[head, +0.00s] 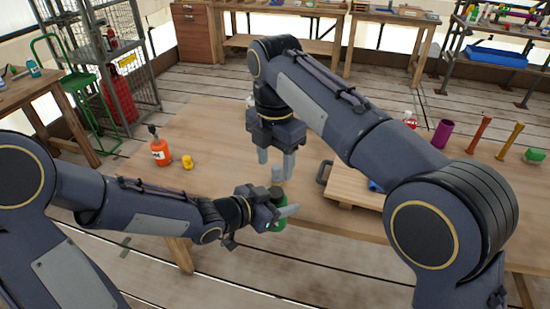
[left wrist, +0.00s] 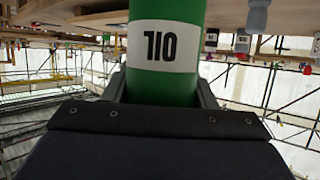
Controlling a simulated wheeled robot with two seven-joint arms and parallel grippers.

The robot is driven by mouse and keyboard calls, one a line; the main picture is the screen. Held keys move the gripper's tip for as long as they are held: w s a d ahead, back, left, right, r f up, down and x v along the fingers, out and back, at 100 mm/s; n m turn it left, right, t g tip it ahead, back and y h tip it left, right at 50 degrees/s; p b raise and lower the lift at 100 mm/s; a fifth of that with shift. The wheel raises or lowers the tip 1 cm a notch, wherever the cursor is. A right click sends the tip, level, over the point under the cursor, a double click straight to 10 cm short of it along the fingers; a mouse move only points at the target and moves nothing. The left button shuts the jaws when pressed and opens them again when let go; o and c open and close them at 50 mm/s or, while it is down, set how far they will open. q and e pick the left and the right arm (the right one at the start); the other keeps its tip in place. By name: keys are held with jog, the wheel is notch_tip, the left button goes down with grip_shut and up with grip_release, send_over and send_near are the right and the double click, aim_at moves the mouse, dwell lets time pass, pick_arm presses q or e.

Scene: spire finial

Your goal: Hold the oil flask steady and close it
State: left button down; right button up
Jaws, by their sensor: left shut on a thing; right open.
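The oil flask (head: 280,225) is a green cylinder with a dark top, near the table's front edge. In the left wrist view the flask (left wrist: 165,85) shows a white label reading 710. My left gripper (head: 284,212) is shut around the flask's body. A small pale grey cylinder (head: 277,173), perhaps the cap, shows just above the flask's dark top in the head view. I cannot tell whether it touches the flask or stands behind it. My right gripper (head: 276,165) points down over it with its fingers apart, one on each side.
On the wooden table (head: 225,130), an orange bottle (head: 160,152) and a small yellow item (head: 187,162) stand at left. A wooden board (head: 350,188) with a dark handle lies at right. A purple cup (head: 441,134) stands farther right, beside several coloured items.

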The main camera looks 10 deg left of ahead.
aim_at(275, 192)
jog(key=shift+n, duration=0.4)
jog(key=shift+f, duration=3.95)
jog(key=shift+c, duration=0.4)
jog(key=c, duration=0.9)
jog(key=m, duration=0.6)
jog(key=shift+m, duration=0.4)
jog(key=o, duration=1.1)
